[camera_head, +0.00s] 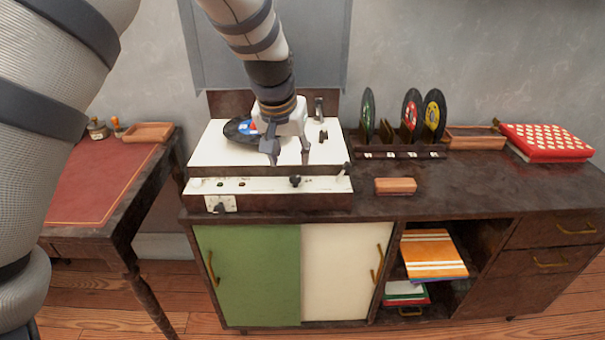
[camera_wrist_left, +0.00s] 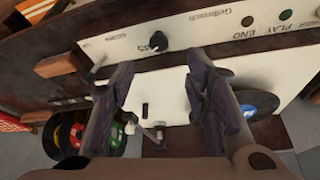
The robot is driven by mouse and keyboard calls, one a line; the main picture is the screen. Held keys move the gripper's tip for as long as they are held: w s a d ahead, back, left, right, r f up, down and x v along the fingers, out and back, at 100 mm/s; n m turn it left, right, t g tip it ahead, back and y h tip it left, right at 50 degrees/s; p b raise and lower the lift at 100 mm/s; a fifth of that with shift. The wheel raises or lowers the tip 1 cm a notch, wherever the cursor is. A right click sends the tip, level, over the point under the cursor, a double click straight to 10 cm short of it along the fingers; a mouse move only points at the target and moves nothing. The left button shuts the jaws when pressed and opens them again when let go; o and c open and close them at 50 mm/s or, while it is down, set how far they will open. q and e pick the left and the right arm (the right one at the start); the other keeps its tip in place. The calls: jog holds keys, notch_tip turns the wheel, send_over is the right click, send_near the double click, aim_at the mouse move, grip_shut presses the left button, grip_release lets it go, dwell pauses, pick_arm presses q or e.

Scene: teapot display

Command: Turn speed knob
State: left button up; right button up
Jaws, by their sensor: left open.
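A white record player (camera_head: 212,155) with a dark wooden body stands on the cabinet. Its front panel carries a black knob (camera_head: 295,181), also seen in the left wrist view (camera_wrist_left: 159,40), where its label is partly hidden. Another dark knob (camera_head: 220,207) sits on a small white plate at the lower left front. I cannot tell which one sets the speed. My left gripper (camera_head: 288,153) is open and empty above the deck, behind the front panel. Its spread fingers show in the left wrist view (camera_wrist_left: 160,78), with the panel knob beyond them. My right gripper is not in view.
A record (camera_head: 238,131) lies on the player, partly hidden by my gripper. A small lever (camera_head: 344,170) stands at the panel's right end. A wooden block (camera_head: 395,186) and a record rack (camera_head: 400,152) are to the right. A red-topped desk (camera_head: 95,180) stands left.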

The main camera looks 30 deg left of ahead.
aim_at(295, 178)
pick_arm(q)
jog(key=b+x, duration=0.1)
jog(key=x, duration=0.7)
jog(key=shift+s+d, duration=0.1)
jog(key=shift+s, duration=0.05)
jog(key=shift+c, duration=0.3)
grip_shut()
